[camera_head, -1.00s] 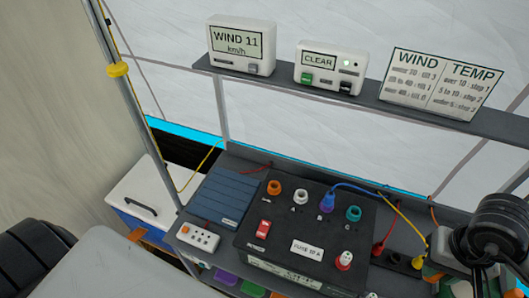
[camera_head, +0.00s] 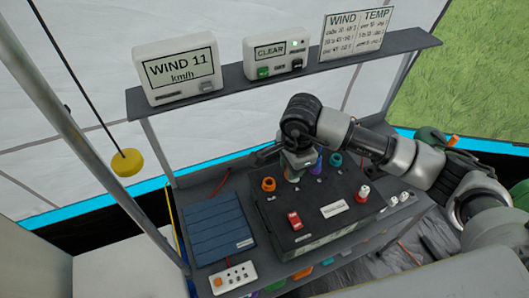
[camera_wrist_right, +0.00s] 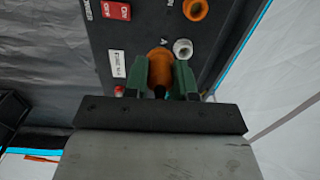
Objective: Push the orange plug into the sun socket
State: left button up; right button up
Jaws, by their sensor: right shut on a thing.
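My right gripper (camera_wrist_right: 160,80) has green fingers shut around an orange plug (camera_wrist_right: 160,62) in the wrist view. In the head view my right gripper (camera_head: 294,172) hangs over the back row of sockets on the black power box (camera_head: 318,195). An orange socket (camera_head: 268,184) is left of the gripper; it also shows at the top of the wrist view (camera_wrist_right: 195,9). A white socket (camera_wrist_right: 182,47) lies just beyond the plug. The plug appears apart from the orange socket; its height above the box is unclear. No sun mark is readable. My left gripper is not seen.
A red switch (camera_head: 294,220) and a red-and-white knob (camera_head: 363,193) rise from the box. A blue ribbed panel (camera_head: 218,227) lies left. A shelf (camera_head: 225,92) with displays runs behind.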

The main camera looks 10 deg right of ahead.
jog(key=shift+w+a+f+m, duration=0.7)
jog(key=shift+w+f+m, duration=0.3)
jog(key=shift+m, duration=1.75)
jog(key=shift+w+a+f+m, duration=0.75)
jog(key=shift+f+m, duration=0.45)
jog(key=shift+m, duration=1.6)
jog(key=shift+w+a+f+m, duration=0.65)
jog(key=shift+w+f+m, duration=0.4)
jog(key=shift+m, duration=1.7)
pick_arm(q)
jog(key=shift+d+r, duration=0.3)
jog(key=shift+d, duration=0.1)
pick_arm(e)
jog(key=shift+f, duration=0.3)
pick_arm(q)
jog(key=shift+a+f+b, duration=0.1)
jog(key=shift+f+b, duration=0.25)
jog(key=shift+b, duration=0.05)
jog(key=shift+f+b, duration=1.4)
pick_arm(e)
jog(key=shift+f, duration=1.5)
jog(key=o, duration=1)
